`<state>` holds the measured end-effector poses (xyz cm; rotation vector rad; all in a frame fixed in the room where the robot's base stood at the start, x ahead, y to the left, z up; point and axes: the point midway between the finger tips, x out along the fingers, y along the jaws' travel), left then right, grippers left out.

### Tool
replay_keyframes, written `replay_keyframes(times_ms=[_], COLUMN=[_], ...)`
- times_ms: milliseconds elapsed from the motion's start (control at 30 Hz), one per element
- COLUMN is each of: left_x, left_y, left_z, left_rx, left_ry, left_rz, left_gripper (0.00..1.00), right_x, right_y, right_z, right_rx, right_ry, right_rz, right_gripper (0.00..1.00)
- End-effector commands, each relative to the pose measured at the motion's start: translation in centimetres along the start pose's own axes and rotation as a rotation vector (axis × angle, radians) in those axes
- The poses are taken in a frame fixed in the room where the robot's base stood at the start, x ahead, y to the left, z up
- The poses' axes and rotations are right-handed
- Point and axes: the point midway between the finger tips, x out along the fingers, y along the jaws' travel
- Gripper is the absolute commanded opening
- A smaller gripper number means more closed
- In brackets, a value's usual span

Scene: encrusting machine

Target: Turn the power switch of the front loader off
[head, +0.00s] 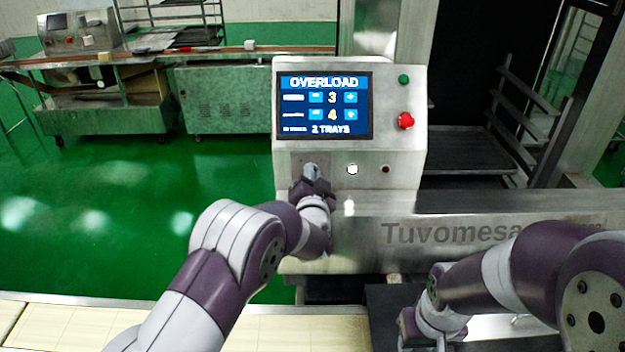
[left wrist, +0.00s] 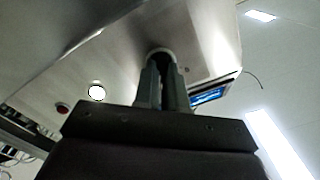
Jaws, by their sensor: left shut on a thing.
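The front loader's control box (head: 345,155) stands ahead, with a lit screen (head: 323,105) that reads "OVERLOAD", "3", "4" and "2 TRAYS". My left gripper (head: 311,174) is at the lower left of the panel, under the screen. In the left wrist view its two fingers (left wrist: 162,85) are shut on a round knob (left wrist: 160,54), which I take for the power switch. The fingers hide most of the knob, so its position cannot be read. My right arm is at the lower right; its gripper (head: 425,335) is low and its fingertips are not clear.
A white lit button (head: 352,169) and a small dark red one (head: 385,169) sit right of my left gripper. A red emergency button (head: 405,120) and a green button (head: 404,79) are higher up. A steel beam marked "Tuvomesa" (head: 450,232) runs below. Green floor is free at left.

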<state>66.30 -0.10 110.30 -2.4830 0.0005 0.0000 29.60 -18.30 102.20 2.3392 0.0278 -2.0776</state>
Motion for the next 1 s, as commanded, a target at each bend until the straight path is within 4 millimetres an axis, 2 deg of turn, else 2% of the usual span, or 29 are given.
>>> replay_keyframes(times_ms=[33,1000], left_x=[0.0,0.0], left_y=[0.3,-0.1], left_z=[0.4,0.8], left_rx=[-0.033,-0.944], left_ry=[0.0,0.0], left_rz=[-0.001,0.0], left_gripper=[0.0,0.0], right_x=[1.0,11.6], right_y=[0.0,0.0], right_z=[0.1,1.4], right_rx=[0.0,0.0], right_ry=[0.0,0.0], right_rz=[0.0,0.0], right_gripper=[0.43,0.43])
